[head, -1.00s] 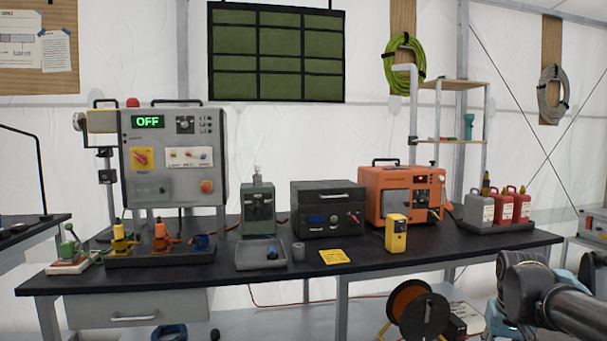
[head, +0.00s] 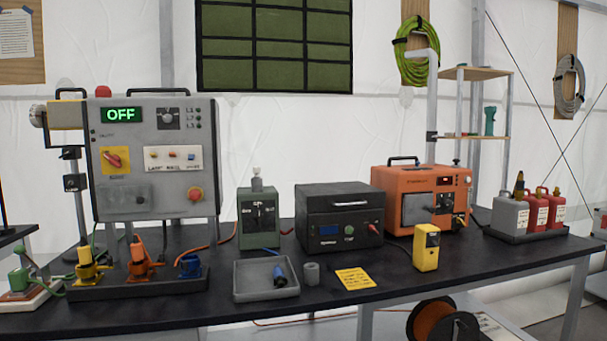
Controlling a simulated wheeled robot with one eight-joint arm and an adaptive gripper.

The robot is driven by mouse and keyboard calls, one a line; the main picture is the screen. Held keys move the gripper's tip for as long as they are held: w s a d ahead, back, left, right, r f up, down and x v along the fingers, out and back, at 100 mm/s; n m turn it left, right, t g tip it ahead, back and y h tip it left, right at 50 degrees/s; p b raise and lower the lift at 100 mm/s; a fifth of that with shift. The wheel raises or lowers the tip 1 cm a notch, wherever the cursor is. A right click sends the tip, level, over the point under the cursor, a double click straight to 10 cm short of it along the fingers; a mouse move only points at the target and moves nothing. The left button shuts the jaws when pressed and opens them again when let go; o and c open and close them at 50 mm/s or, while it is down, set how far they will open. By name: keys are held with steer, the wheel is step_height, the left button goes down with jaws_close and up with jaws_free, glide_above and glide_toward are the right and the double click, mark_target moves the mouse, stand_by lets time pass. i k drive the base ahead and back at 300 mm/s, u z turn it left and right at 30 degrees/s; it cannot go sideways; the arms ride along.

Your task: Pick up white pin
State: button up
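I cannot make out with certainty which thing is the white pin. A small pale upright piece (head: 257,178) stands on top of the green box (head: 259,218) at the middle of the black table (head: 215,325). It is whitish to light grey and could be the pin, but it is small in the head view. My gripper is not in the head view, so its state does not show.
A grey tray (head: 250,293) holds a blue plug (head: 280,273); a grey cylinder (head: 312,272) stands beside it. A grey panel reading OFF (head: 150,165), a black case (head: 338,215), an orange unit (head: 421,205) and a yellow device (head: 426,248) stand around. The table's front strip is mostly clear.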

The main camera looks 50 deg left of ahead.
mark_target(256, 169)
steer(key=z, duration=0.05)
steer(key=k, duration=1.25)
steer(key=u, duration=1.75)
steer(key=i, duration=0.95)
steer(key=z, duration=0.05)
